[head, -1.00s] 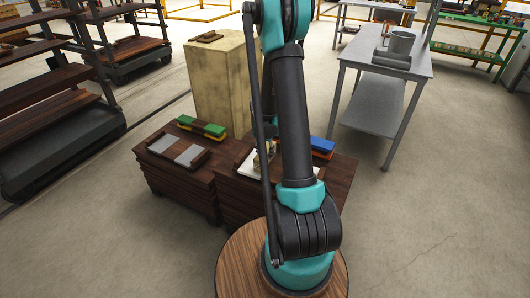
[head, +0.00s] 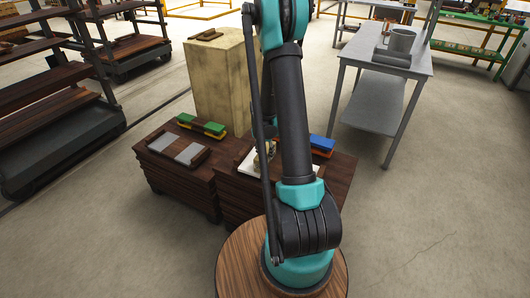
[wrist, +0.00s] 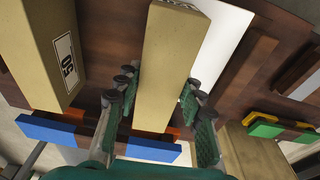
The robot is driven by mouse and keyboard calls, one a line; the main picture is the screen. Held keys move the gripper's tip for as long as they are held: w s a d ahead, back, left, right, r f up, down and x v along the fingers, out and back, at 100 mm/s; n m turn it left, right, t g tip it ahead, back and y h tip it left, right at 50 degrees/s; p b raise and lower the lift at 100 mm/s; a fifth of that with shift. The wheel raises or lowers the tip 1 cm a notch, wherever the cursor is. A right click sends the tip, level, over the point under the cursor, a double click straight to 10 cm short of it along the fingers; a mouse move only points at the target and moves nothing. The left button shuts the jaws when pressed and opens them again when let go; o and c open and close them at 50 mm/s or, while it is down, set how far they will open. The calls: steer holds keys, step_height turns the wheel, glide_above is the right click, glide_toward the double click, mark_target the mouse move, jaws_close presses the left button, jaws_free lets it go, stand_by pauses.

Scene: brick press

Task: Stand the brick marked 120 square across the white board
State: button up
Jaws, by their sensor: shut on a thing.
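My gripper (wrist: 158,88) is shut on a long tan brick (wrist: 172,50), with a finger on each side of it in the wrist view. The white board (wrist: 226,45) lies just right of this brick in the wrist view. I cannot tell whether the brick touches it. In the head view the white board (head: 248,167) is on a dark brown stack, partly behind my arm. Another tan brick (wrist: 42,45), with a label that seems to read 50, stands at the left of the wrist view.
Blue bars (wrist: 50,130) with orange pieces lie near both bricks. A green bar (head: 202,125) on yellow and grey plates (head: 178,151) lie on the left brown stack. A tall tan block (head: 220,85) stands behind. A grey table (head: 392,60) is at the right.

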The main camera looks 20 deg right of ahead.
steer(key=shift+f, duration=0.15)
steer(key=o, duration=1.1)
steer(key=shift+o, duration=0.2)
step_height(320, 180, up, 12)
steer(key=s+a, duration=0.1)
steer(key=shift+s+a, duration=0.15)
steer(key=shift+s, duration=0.1)
steer(key=s+a+r+n+t, duration=0.1)
steer(key=s+a+n, duration=0.1)
steer(key=s, duration=0.5)
steer(key=s+a+r+n+t, duration=0.1)
steer(key=s+a+n, duration=0.1)
steer(key=s, duration=0.6)
steer(key=s+a+r+n+y, duration=0.1)
steer(key=s+n, duration=0.3)
steer(key=s, duration=0.4)
steer(key=shift+a+t, duration=0.4)
steer(key=shift+a, duration=0.4)
